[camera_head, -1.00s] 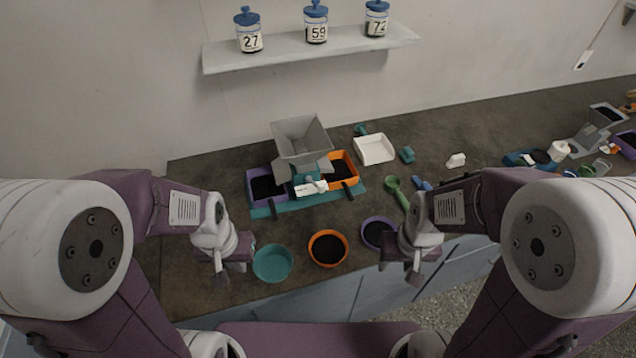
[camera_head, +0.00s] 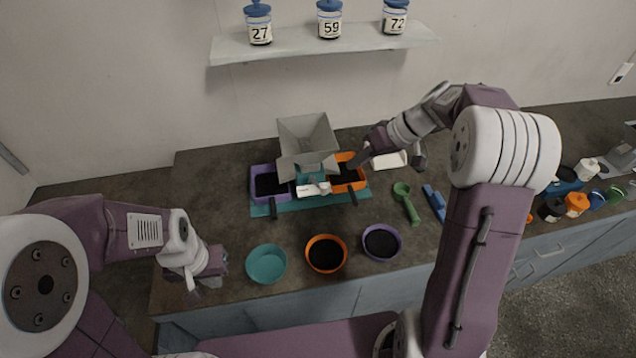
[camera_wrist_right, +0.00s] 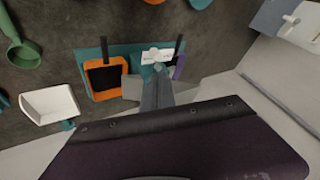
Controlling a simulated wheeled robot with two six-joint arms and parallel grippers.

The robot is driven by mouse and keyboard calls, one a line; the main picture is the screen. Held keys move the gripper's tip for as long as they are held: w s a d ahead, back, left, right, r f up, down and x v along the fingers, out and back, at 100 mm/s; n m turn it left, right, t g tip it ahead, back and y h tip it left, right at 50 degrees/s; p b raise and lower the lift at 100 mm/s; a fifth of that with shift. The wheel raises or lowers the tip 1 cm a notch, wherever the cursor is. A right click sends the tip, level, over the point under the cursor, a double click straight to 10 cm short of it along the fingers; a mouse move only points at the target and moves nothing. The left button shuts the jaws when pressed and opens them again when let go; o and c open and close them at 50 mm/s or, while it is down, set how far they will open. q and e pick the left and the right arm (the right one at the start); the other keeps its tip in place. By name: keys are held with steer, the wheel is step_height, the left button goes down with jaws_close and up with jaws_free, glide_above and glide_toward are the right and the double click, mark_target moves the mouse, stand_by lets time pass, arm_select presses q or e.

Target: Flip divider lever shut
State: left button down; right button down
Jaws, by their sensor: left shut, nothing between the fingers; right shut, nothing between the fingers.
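The divider (camera_head: 304,168) is a grey hopper on a teal base, between a purple bin (camera_head: 256,184) and an orange bin (camera_head: 361,182) holding dark grains. A white lever-like piece (camera_head: 314,189) sits low at its front. The right wrist view also shows this white piece (camera_wrist_right: 155,56), just beyond the fingers. My right gripper (camera_head: 355,163) is shut and empty, over the orange bin's back edge, right of the hopper. In the right wrist view its fingers (camera_wrist_right: 157,80) hide part of the hopper. My left gripper (camera_head: 191,293) is shut and empty, near the counter's front left edge.
Teal (camera_head: 266,264), orange (camera_head: 326,254) and purple (camera_head: 382,242) bowls line the front. A green scoop (camera_head: 405,202) and a blue item (camera_head: 434,203) lie to the right. A white tray (camera_head: 390,160) is partly behind my right arm. Jars stand on the shelf (camera_head: 325,42).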

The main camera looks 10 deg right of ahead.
steer(key=w+d+f+m, duration=0.1)
steer(key=d+f, duration=0.2)
steer(key=d, duration=0.2)
steer(key=p, duration=0.3)
glide_toward(318, 184)
step_height(318, 184, down, 5)
steer(key=shift+s+a+m+t, duration=0.2)
steer(key=shift+s+m+t, duration=0.05)
steer(key=shift+m+t, duration=0.05)
steer(key=shift+b, duration=0.3)
